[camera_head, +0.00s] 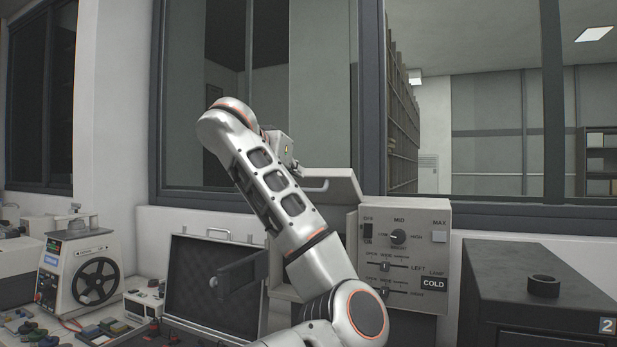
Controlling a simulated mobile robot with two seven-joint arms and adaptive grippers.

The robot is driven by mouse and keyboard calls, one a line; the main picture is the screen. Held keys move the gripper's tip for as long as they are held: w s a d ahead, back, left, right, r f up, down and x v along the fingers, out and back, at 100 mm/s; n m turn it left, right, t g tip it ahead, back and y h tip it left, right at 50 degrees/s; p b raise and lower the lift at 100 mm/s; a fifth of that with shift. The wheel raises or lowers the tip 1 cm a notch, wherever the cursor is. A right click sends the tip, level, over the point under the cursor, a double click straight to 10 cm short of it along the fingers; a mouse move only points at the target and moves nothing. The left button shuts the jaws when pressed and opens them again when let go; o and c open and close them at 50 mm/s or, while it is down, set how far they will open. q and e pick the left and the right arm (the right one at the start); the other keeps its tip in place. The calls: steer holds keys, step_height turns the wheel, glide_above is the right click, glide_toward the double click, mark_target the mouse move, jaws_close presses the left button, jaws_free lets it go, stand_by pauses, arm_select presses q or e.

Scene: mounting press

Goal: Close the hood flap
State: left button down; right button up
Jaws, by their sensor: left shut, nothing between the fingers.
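The hood flap (338,188) is a light grey panel with a pale bar handle (314,185). It stands raised and tilted above the light grey press, left of the control box (405,262). My left arm rises from the bottom middle and bends over at the top. My left gripper (290,160) is just above and left of the flap's handle, partly hidden behind the arm. It is shut and empty; I cannot tell whether it touches the flap. The arm hides much of the press front. My right gripper is not in view.
An open black case (205,262) stands left of the press, with a dark bracket-like part (242,280) in front of it. A machine with a black wheel (94,281) is further left. A dark cabinet (560,290) with a black ring (543,285) stands right. Windows are behind.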

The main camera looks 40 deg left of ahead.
mark_target(309, 179)
arm_select(q)
steer(key=p+x, duration=0.1)
steer(key=x, duration=0.7)
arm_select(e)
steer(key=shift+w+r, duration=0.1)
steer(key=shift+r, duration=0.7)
